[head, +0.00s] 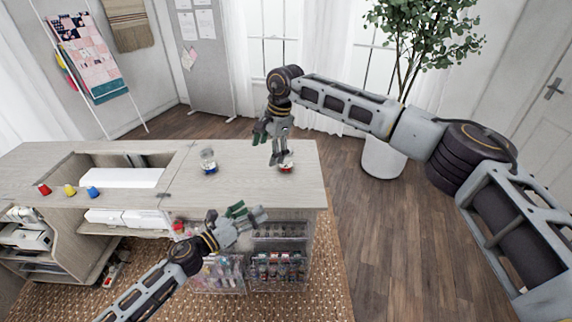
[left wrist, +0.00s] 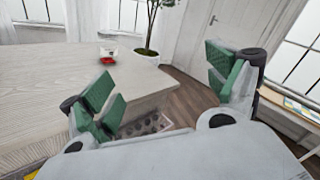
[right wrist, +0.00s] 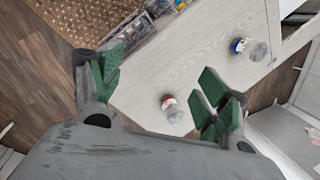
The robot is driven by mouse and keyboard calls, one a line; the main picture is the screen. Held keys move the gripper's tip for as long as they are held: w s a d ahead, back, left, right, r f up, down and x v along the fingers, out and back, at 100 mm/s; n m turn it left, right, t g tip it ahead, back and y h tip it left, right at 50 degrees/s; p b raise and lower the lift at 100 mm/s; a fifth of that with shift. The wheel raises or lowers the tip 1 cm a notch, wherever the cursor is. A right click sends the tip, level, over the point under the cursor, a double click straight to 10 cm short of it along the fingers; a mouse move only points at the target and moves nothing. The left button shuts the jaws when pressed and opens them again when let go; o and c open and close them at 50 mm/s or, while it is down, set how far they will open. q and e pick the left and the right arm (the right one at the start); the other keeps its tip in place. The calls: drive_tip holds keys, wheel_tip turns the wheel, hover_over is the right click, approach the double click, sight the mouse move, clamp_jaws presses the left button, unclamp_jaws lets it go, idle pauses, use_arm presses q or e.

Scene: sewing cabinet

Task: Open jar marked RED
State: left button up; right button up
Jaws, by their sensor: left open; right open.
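A small clear jar with a red part (head: 286,168) stands on the cabinet top near its right end. It also shows in the left wrist view (left wrist: 108,58) and between the finger lines of the right wrist view (right wrist: 172,109). A similar clear jar with a blue part (head: 209,167) stands to its left; the right wrist view shows it too (right wrist: 250,46). My right gripper (head: 276,153) is open, pointing down just above and partly in front of the red jar, with nothing held. My left gripper (head: 250,214) is open and empty at the cabinet's front edge.
Red (head: 45,190), yellow (head: 69,190) and blue (head: 94,192) spool-like pieces stand at the left front of the cabinet top (head: 230,187). A white machine (head: 125,178) sits in an opening there. Clear drawers (head: 277,268) hang below my left gripper. The top between the jars is clear.

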use_arm(q)
drive_tip(key=shift+s+d+m+g+h, duration=0.1)
drive_tip(key=shift+s+d+m+h, duration=0.1)
drive_tip(key=shift+m, duration=0.75)
drive_tip(key=shift+s+d+m+g+h, duration=0.1)
drive_tip(key=shift+s+d+m, duration=0.05)
drive_tip(key=shift+m, duration=0.75)
drive_tip(key=shift+s+d+m+g+h, duration=0.1)
drive_tip(key=shift+s+d+m, duration=0.1)
drive_tip(key=shift+m, duration=0.75)
use_arm(e)
drive_tip(key=shift+s+d+f+n+g+h, duration=0.15)
drive_tip(key=shift+s+d+n+h, duration=0.25)
drive_tip(key=shift+d+n, duration=0.5)
drive_tip(key=shift+s+d+f+n+g+h, duration=0.1)
drive_tip(key=shift+s+d+n+g+h, duration=0.2)
drive_tip(key=shift+d+n+h, duration=0.4)
drive_tip(key=shift+s+d+f+n+g+h, duration=0.15)
drive_tip(key=shift+s+d+n+h, duration=0.2)
drive_tip(key=shift+d+n, duration=0.65)
use_arm(q)
drive_tip(key=shift+r+m, duration=0.1)
drive_tip(key=shift+m, duration=0.2)
use_arm(e)
drive_tip(key=shift+d, duration=0.1)
